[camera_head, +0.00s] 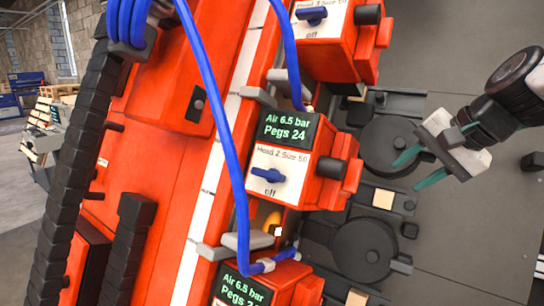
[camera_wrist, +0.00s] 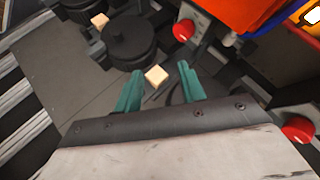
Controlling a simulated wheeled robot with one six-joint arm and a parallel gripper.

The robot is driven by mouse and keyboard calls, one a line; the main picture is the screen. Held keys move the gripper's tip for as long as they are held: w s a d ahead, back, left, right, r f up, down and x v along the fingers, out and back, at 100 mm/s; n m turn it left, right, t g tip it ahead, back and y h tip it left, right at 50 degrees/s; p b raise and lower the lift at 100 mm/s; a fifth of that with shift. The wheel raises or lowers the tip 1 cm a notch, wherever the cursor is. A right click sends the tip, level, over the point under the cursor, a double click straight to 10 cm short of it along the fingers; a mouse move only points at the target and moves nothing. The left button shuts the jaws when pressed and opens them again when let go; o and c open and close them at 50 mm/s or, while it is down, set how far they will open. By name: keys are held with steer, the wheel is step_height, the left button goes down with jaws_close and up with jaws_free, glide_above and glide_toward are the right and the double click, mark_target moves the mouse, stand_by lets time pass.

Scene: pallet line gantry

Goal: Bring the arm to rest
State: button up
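My gripper (camera_head: 419,169) is at the right of the head view, with its two teal fingers spread apart and nothing between them. It hangs in front of the grey plate, to the right of the orange machine heads. In the wrist view the gripper (camera_wrist: 157,84) is also open. A pale square block (camera_wrist: 157,75) shows beyond the fingertips there, and I see no contact with it. Part of my arm shows at the right edge of the head view.
The middle orange head (camera_head: 304,160) has a blue switch (camera_head: 271,175) and a display reading "Pegs 24". Black round discs (camera_head: 366,250) line the grey plate (camera_head: 463,236). Blue hoses (camera_head: 219,100) hang across the orange machine. Red knobs (camera_wrist: 184,30) show in the wrist view.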

steer(key=s+f+n+g+h, duration=0.2)
steer(key=s+f+n, duration=0.2)
steer(key=s, duration=0.6)
steer(key=s+f+n+g+h, duration=0.2)
steer(key=s+f+n+g, duration=0.1)
steer(key=s+f, duration=0.4)
steer(key=s+n, duration=0.1)
steer(key=s, duration=0.2)
steer(key=shift+s+f+n, duration=0.15)
steer(key=shift+f+n, duration=0.15)
steer(key=shift+f, duration=0.1)
steer(key=shift+a, duration=0.1)
